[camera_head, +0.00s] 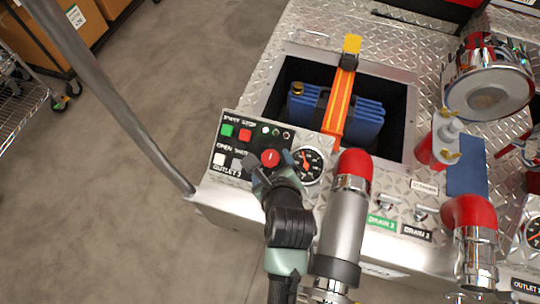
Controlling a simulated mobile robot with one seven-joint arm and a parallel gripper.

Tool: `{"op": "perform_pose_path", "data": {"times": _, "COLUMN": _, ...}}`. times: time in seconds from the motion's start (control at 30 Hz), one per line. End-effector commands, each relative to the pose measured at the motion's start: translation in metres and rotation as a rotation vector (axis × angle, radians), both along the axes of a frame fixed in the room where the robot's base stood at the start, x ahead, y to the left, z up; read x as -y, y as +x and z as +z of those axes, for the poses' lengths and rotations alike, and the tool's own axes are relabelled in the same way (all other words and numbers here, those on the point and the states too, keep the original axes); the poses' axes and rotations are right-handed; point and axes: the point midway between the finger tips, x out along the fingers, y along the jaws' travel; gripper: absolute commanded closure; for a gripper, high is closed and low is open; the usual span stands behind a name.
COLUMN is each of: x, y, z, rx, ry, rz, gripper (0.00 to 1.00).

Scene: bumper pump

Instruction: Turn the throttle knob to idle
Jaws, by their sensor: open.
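A red round knob (270,157), which looks like the throttle knob, sits at the lower right of the black control panel (238,128). A small light mark shows on its face; its exact setting is too small to read. My gripper (268,161) reaches up from below. Its fingers are open, one on either side of the knob in the picture. I cannot tell whether they touch it. The gripper covers the panel's lower edge and part of the area below the knob.
A round gauge (307,165) lies close right of the knob. Green (227,130) and red (245,134) buttons are above left. A red-capped silver pipe (354,163) stands right of my arm. A blue item (368,120) under an orange strap (338,105) fills a recess. Open floor lies left.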

Motion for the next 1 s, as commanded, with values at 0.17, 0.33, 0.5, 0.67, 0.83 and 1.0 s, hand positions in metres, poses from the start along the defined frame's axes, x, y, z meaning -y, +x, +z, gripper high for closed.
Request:
{"op": "perform_pose_path", "data": {"times": 0.17, "x": -0.003, "y": 0.02, "z": -0.018, "rx": 0.0, "ry": -0.001, "rz": 0.001, "gripper": 0.16}}
{"op": "perform_pose_path", "data": {"times": 0.33, "x": -0.004, "y": 0.03, "z": -0.027, "rx": 0.001, "ry": 0.0, "rz": 0.0, "gripper": 0.16}}
{"op": "perform_pose_path", "data": {"times": 0.5, "x": -0.005, "y": 0.033, "z": -0.029, "rx": 0.001, "ry": 0.0, "rz": 0.0, "gripper": 0.16}}
{"op": "perform_pose_path", "data": {"times": 0.67, "x": -0.004, "y": 0.033, "z": -0.029, "rx": 0.001, "ry": -0.001, "rz": 0.0, "gripper": 0.16}}
{"op": "perform_pose_path", "data": {"times": 0.83, "x": -0.004, "y": 0.033, "z": -0.029, "rx": 0.001, "ry": -0.001, "rz": 0.0, "gripper": 0.4}}
{"op": "perform_pose_path", "data": {"times": 1.0, "x": -0.004, "y": 0.033, "z": -0.029, "rx": 0.001, "ry": -0.001, "rz": 0.0, "gripper": 0.7}}
